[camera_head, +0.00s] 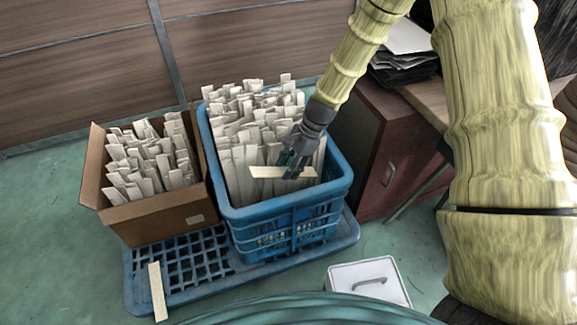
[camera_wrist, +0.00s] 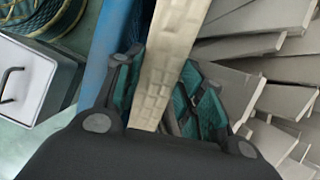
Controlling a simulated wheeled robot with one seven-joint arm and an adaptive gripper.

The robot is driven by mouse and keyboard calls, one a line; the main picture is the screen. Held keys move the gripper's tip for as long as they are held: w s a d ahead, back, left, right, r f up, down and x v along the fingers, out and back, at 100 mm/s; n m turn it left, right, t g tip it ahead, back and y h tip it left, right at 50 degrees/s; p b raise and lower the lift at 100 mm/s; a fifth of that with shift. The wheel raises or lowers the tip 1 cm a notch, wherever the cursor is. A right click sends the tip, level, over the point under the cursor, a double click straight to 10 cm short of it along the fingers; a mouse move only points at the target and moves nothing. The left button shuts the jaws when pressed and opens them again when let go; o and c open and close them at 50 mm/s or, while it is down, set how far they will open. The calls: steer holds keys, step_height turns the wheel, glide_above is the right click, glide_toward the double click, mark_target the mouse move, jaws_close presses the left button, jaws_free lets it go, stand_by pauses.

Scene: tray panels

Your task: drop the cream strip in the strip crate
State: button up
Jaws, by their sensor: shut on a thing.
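My gripper (camera_head: 289,166) is shut on a cream strip (camera_head: 267,172), which lies crosswise in the jaws over the front part of the blue crate (camera_head: 283,206). In the wrist view the cream strip (camera_wrist: 172,60) runs between the teal finger pads of my gripper (camera_wrist: 165,95). The blue crate is packed with many upright pale strips (camera_head: 240,125), and the held strip is in front of or above them. Whether it touches them I cannot tell. In the wrist view the crate's blue rim (camera_wrist: 107,45) runs left of the fingers, with pale strips (camera_wrist: 262,45) at the right.
A cardboard box (camera_head: 160,215) of similar strips stands left of the crate. Both stand on a blue pallet (camera_head: 180,268), where one loose strip (camera_head: 157,291) leans at the front. A white lidded box (camera_head: 368,281) is at the front right, a brown cabinet (camera_head: 372,150) behind.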

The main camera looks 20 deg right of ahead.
step_height(320, 180, down, 5)
steer(key=b, duration=0.4)
steer(key=shift+f+b, duration=0.1)
steer(key=shift+b, duration=0.3)
steer(key=o, duration=1.4)
steer(key=shift+o, duration=0.7)
